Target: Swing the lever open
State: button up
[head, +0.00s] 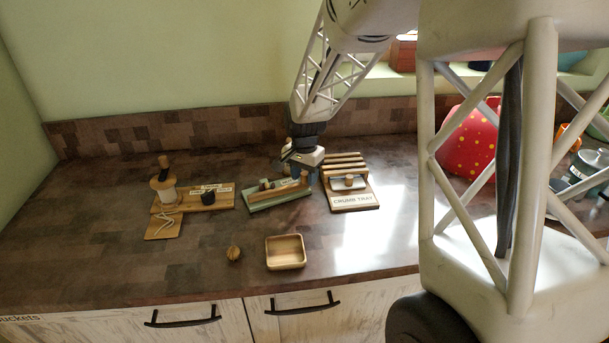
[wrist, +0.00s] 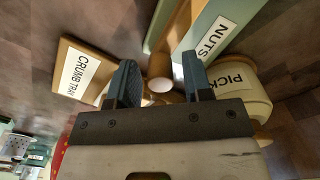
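The lever device is a low green base with wooden bars (head: 278,193) on the counter. In the wrist view its green side (wrist: 222,28) carries a NUTS label. A round wooden bar (wrist: 160,66) with a pale end, which looks like the lever's handle, shows between the finger lines. My gripper (wrist: 160,72) is open, one finger on each side of this bar. I see gaps on both sides and cannot tell the depth between bar and fingertips. In the head view my gripper (head: 301,172) is over the device's right end and partly hides it.
A wooden slatted stand labelled CRUMB TRAY (head: 352,201) is close on the right. A wooden board with a spool (head: 163,187) stands left. A walnut (head: 233,253) and a small wooden tray (head: 285,253) lie in front. A red dotted object (head: 470,140) stands far right.

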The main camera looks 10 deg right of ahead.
grip_shut()
jog(key=shift+s, duration=0.15)
jog(key=shift+s+d+m, duration=0.2)
jog(key=shift+s+m, duration=0.8)
jog(key=shift+s, duration=0.25)
jog(key=s+m, duration=0.3)
jog(key=s, duration=0.1)
jog(key=shift+s+a, duration=0.15)
jog(key=shift+s, duration=0.1)
jog(key=shift+s+a+m, duration=0.25)
jog(key=shift+s+m, duration=0.35)
jog(key=shift+s, duration=0.1)
jog(key=shift+s+a+m, duration=0.25)
jog(key=shift+s+m, duration=0.35)
jog(key=shift+s, duration=0.1)
jog(key=shift+o, duration=0.8)
grip_release()
